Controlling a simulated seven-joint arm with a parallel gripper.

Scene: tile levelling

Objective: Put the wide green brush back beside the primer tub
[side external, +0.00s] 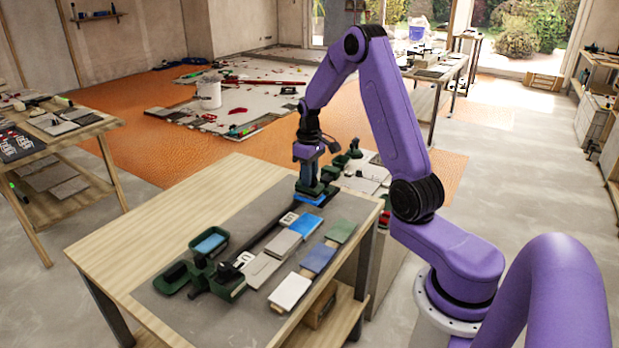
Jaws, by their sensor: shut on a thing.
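My gripper (310,176) points down over the far end of the wooden table. It is shut on a dark green thing (312,188), perhaps the wide green brush; its shape is partly hidden by the fingers. This thing is right above or touching a blue piece (309,199); I cannot tell which. A green open tub with blue inside (209,243), perhaps the primer tub, stands at the left of the grey mat. Dark green tools or holders (228,282) lie in front of it, too small to name surely.
Grey, blue, white and green tiles lie along the right of the grey mat (185,306); a white one (290,291) is nearest the front. The table's left side (150,225) is bare wood. Side benches and a white bucket (209,92) stand farther off.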

